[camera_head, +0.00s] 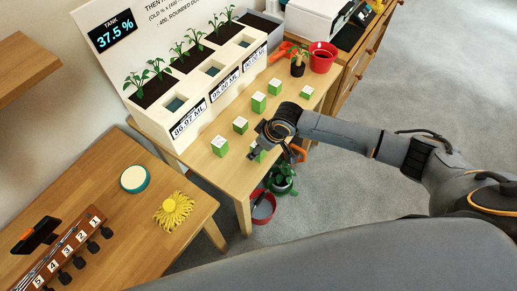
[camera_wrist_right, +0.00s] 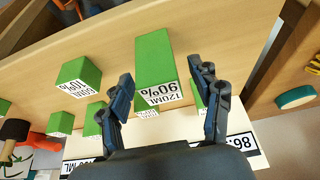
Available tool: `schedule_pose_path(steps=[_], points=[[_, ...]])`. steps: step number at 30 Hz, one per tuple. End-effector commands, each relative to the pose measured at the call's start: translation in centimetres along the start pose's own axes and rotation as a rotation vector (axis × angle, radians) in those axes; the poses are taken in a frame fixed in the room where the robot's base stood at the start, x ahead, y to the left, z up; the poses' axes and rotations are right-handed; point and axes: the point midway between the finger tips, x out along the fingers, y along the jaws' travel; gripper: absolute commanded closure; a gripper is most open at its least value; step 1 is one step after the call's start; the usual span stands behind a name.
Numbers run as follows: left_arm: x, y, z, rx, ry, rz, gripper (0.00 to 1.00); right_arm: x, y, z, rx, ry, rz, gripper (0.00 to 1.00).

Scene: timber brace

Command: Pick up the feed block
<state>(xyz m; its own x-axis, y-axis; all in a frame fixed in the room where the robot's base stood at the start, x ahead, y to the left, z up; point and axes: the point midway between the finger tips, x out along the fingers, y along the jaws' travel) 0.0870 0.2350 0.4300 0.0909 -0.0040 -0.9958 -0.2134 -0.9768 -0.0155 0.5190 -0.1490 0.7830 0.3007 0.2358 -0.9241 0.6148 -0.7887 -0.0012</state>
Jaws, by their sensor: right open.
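Several green feed blocks with white printed labels stand on the wooden table, among them a front block (camera_head: 220,146) and others behind it (camera_head: 240,125) (camera_head: 258,102). My right gripper (camera_head: 270,148) is at the table's front edge, beside another green block (camera_head: 257,154) that it partly hides. In the right wrist view, my right gripper (camera_wrist_right: 161,70) is open. A tall green block labelled 120ML 90% (camera_wrist_right: 154,58) shows between its fingers; I cannot tell whether they touch it. My left gripper is not in view.
A white planter (camera_head: 190,125) with seedlings and mL labels stands behind the blocks. A red pot (camera_head: 322,57) and a small potted plant (camera_head: 297,66) are at the far end.

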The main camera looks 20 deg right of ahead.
Motion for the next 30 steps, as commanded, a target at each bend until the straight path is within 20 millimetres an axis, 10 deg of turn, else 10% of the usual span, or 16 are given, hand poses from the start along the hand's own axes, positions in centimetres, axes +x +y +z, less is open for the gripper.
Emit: schedule_pose_path(steps=[8, 18, 30], points=[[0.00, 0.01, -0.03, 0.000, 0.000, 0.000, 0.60, 0.44, 0.01, 0.02, -0.001, 0.000, 0.001, 0.36], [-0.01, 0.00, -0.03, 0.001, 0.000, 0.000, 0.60, 0.39, 0.02, -0.02, -0.001, 0.001, 0.001, 0.98], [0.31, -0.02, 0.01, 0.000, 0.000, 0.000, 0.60, -0.46, 0.03, -0.44, -0.002, 0.003, 0.001, 0.98]])
